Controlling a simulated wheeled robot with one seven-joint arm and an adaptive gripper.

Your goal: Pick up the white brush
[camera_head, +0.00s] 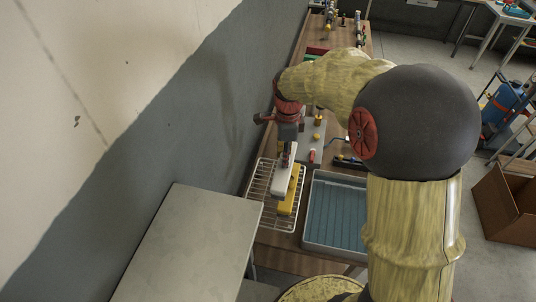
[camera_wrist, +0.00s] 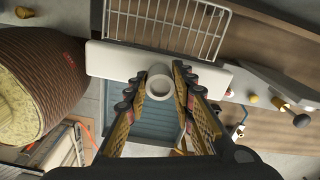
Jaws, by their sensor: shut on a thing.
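The white brush (camera_head: 284,180) shows in the head view as a long pale block below my gripper (camera_head: 287,152), over the wire rack. In the wrist view the brush (camera_wrist: 112,60) lies crosswise as a long white bar with a round, ring-ended handle (camera_wrist: 160,84). The handle stands between the two fingers of my gripper (camera_wrist: 161,74), which is shut on it. Part of the bar is hidden behind the handle and fingers. I cannot tell how much clearance lies under the brush.
A white wire rack (camera_head: 259,184) sits on the wooden bench, with a yellow block (camera_head: 290,192) beside the brush. A blue-floored tray (camera_head: 335,222) is to the right. A pale table (camera_head: 188,245) stands at front left, against the grey wall. Several small items line the bench farther back.

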